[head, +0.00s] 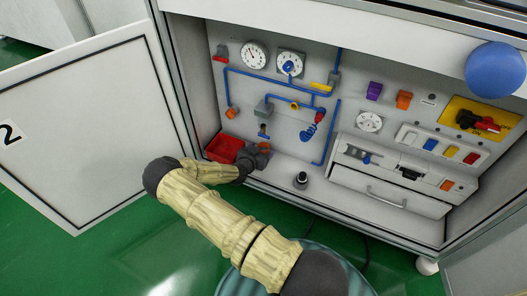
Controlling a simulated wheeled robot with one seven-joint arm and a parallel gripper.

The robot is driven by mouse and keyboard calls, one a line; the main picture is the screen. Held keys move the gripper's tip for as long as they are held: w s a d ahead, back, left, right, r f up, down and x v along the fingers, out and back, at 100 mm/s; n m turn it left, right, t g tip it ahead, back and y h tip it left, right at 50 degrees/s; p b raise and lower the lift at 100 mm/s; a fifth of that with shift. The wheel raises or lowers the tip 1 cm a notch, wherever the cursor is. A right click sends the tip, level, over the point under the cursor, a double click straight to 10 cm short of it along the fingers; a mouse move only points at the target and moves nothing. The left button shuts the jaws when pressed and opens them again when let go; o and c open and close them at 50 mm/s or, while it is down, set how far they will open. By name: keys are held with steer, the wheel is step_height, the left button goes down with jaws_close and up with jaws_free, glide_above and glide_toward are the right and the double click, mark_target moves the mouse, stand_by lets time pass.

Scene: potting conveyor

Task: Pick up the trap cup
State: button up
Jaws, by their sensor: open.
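I cannot tell for certain which part is the trap cup. A small dark cup-like piece with a paler top (302,181) stands on the cabinet floor, right of my gripper. A small blue-and-dark part (263,131) hangs below a grey block (263,109) on the back panel, just above my gripper. My gripper (262,150) is open, at the end of my cream-sleeved arm, low inside the cabinet beside the red tray. It is small and dark here, and I see nothing clearly between its fingers.
The red tray (222,148) sits at the cabinet's left. The open door (85,120) stands left. A drawer unit (388,193) fills the right. Floor around the dark cup-like piece is clear.

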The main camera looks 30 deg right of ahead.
steer(key=c, duration=1.1)
steer(key=shift+r, duration=0.1)
steer(key=shift+s+a+r+p, duration=0.15)
steer(key=shift+r+p, duration=0.3)
steer(key=shift+p, duration=0.4)
step_height(320, 180, up, 7)
steer(key=p, duration=0.5)
steer(key=s+a+p, duration=0.2)
steer(key=s+a, duration=0.2)
steer(key=a, duration=0.1)
steer(key=s+a+p, duration=0.2)
steer(key=s+a, duration=0.2)
steer(key=a, duration=0.1)
steer(key=s+a+f+p, duration=0.1)
steer(key=s+a+p, duration=0.1)
steer(key=s+a, duration=0.2)
steer(key=shift+a, duration=0.8)
